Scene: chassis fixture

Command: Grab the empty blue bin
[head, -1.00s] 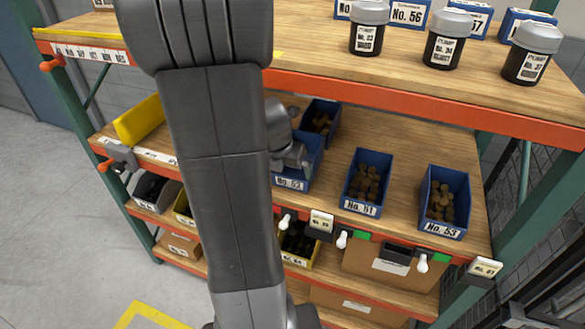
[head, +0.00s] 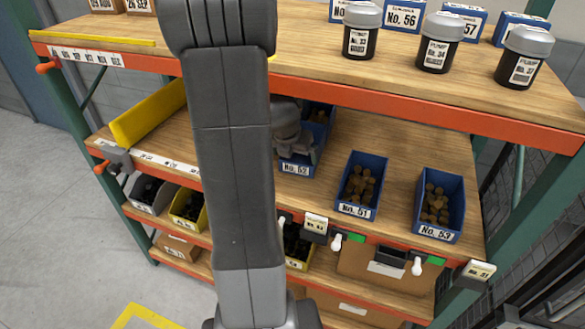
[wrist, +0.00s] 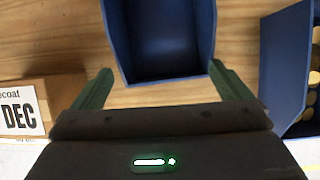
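The empty blue bin (wrist: 160,40) shows in the wrist view with its open top and bare inside facing me. It stands on the wooden shelf. My gripper (wrist: 160,88) is open, with one green finger near each side of the bin's near edge and nothing held. I cannot tell whether the fingers touch the bin. In the head view my arm hides most of this area, and I cannot pick out the empty bin or the fingertips there.
Blue bins No. 52 (head: 296,169), No. 51 (head: 357,210) and No. 53 (head: 437,233) stand on the middle shelf. In the wrist view, a filled blue bin (wrist: 284,65) is close at right and a DEC carton (wrist: 55,100) at left. An orange beam (head: 420,110) crosses above.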

